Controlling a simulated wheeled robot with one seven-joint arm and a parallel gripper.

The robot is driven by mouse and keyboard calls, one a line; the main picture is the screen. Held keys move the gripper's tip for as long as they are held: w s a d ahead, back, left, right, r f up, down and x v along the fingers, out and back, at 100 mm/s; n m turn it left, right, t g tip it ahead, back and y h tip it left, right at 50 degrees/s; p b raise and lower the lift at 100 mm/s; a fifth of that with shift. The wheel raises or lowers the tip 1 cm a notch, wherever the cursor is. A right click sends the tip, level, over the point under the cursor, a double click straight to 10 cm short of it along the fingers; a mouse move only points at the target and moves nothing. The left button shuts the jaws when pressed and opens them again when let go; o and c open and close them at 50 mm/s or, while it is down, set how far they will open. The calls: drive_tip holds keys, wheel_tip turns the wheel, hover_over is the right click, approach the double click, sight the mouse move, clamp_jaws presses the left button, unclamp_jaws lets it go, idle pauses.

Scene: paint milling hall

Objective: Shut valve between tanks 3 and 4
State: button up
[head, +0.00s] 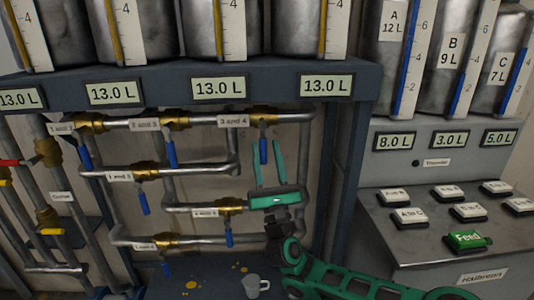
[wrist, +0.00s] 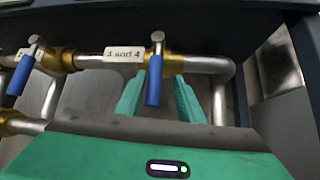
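The valve labelled "3 and 4" (head: 265,117) is a brass body on the top horizontal pipe, right of its white label (head: 233,121). Its blue handle (head: 263,152) hangs straight down, across the pipe. In the wrist view the same blue handle (wrist: 153,82) hangs near the middle, close to the label (wrist: 123,54). My gripper (head: 265,145) is open, its green fingers pointing up. In the wrist view the fingers (wrist: 159,88) appear on either side of the handle, with gaps visible. I cannot tell whether the handle lies fully between them in depth.
Other blue-handled valves sit close by, including "2 and 3" (head: 171,153) to the left and "4 and 5" (head: 229,238) below. Tank displays above (head: 219,89) read 13.0 L. A dark frame post (head: 345,170) stands at right, beside a button console (head: 430,235). A mug (head: 254,285) sits low.

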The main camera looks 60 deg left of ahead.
drive_tip(key=shift+s, duration=0.25)
drive_tip(key=shift+f, duration=0.1)
drive_tip(key=shift+s+d+f, duration=0.1)
drive_tip(key=shift+f, duration=0.05)
drive_tip(key=v, duration=1)
drive_tip(key=shift+d, duration=0.15)
